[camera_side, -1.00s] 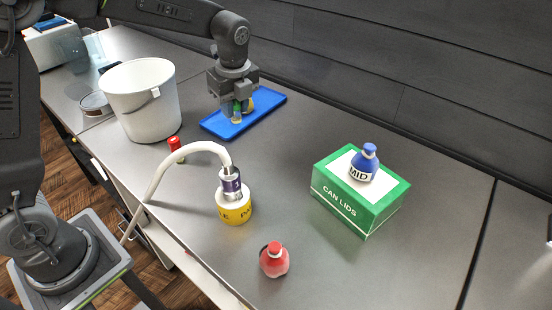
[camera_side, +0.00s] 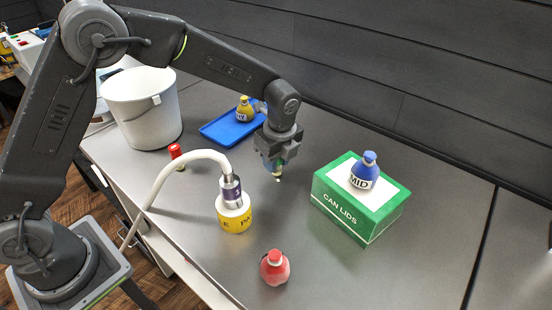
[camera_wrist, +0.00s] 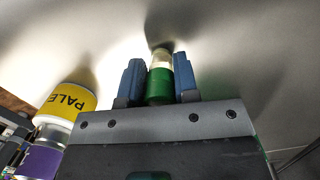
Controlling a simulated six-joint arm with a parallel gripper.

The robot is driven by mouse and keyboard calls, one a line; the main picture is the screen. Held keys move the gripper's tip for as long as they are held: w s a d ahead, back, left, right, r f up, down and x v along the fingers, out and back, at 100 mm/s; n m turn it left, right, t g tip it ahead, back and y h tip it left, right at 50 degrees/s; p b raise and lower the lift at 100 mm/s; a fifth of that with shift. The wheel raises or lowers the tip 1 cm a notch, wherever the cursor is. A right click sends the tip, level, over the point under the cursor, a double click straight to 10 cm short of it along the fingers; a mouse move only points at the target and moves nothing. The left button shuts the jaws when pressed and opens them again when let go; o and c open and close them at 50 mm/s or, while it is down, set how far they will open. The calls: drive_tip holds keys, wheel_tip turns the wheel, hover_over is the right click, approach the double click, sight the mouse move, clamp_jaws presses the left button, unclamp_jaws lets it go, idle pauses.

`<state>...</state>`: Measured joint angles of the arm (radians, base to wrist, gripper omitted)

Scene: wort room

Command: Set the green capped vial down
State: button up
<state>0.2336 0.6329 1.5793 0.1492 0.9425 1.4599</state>
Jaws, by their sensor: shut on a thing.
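The green capped vial (camera_wrist: 158,84) is upright between the two blue-grey fingers of my gripper (camera_wrist: 159,82) in the wrist view, with a pale end beyond the green part. My gripper (camera_side: 274,165) is shut on it. In the side view only a small pale end of the vial (camera_side: 278,178) shows below the fingers, over bare grey table (camera_side: 330,255) between the blue tray and the green box. I cannot tell whether it touches the table.
A blue tray (camera_side: 218,131) bears a yellow bottle (camera_side: 244,110). A green CAN LIDS box (camera_side: 345,212) with a blue MID bottle (camera_side: 364,172) is on the right. A hosed yellow PALE container (camera_side: 234,220), red bottle (camera_side: 274,268), red-capped vial (camera_side: 175,151) and white bucket (camera_side: 145,108) stand around.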

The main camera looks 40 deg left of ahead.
drive_tip(key=shift+f, duration=0.15)
drive_tip(key=o, duration=0.9)
